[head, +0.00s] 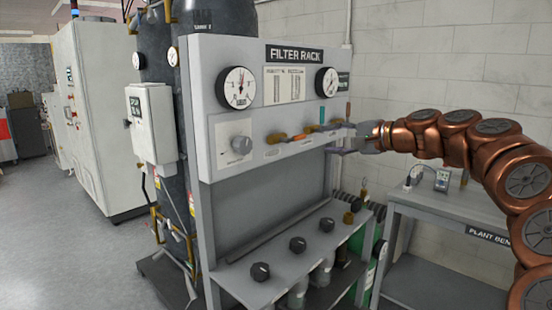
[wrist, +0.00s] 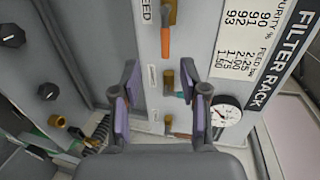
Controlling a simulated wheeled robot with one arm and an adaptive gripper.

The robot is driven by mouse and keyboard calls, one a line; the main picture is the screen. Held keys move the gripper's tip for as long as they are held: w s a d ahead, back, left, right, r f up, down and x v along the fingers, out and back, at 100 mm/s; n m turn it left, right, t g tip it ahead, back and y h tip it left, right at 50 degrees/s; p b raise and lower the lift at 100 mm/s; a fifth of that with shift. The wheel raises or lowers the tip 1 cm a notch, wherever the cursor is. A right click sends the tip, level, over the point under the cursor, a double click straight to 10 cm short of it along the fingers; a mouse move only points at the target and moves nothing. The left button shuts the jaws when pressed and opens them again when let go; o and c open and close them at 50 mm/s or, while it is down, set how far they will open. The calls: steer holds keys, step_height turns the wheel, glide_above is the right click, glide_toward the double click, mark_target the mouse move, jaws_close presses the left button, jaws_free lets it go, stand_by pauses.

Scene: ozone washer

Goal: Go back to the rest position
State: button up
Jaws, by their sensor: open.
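My copper-coloured arm reaches in from the right in the head view. My gripper (head: 345,138) is at the right part of the filter rack's front panel (head: 205,120). In the wrist view my gripper (wrist: 160,98) is open, its two fingers apart with nothing held. A brass fitting (wrist: 169,80) and a small teal handle (wrist: 181,97) show between the fingers; the teal handle looks close to the right finger, but I cannot tell if they touch. The teal handle also shows upright in the head view (head: 322,115). An orange-handled valve (wrist: 165,40) lies beyond the fingers.
A plant bench (head: 440,208) with a small meter (head: 442,180) stands below my arm. The rack's lower shelf carries several black knobs (head: 298,244). A gauge (wrist: 226,112) is beside the right finger. Open floor (head: 60,240) lies at the left.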

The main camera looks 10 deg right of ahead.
steer(key=s+a+f+n+g+h, duration=0.2)
steer(key=s+a+f+n+g, duration=0.15)
steer(key=s+a+f, duration=0.55)
steer(key=s+a+f+n+g+h, duration=0.1)
steer(key=s+a+f+n+g, duration=0.25)
steer(key=s+a+f, duration=0.6)
steer(key=s+d+f+n+g+h, duration=0.1)
steer(key=s+d+f, duration=0.3)
steer(key=s, duration=0.5)
steer(key=s+d+f+g+h, duration=0.3)
steer(key=s+d+f+h, duration=0.1)
steer(key=s, duration=0.6)
steer(key=s+d+f+n+g+h, duration=0.1)
steer(key=s+d+f+g+h, duration=0.1)
steer(key=s+d+f, duration=0.4)
steer(key=s+f, duration=0.1)
steer(key=s, duration=0.2)
steer(key=shift+s+f+n, duration=0.15)
steer(key=shift+s+n, duration=0.15)
steer(key=shift+s, duration=0.05)
steer(key=shift+d, duration=0.1)
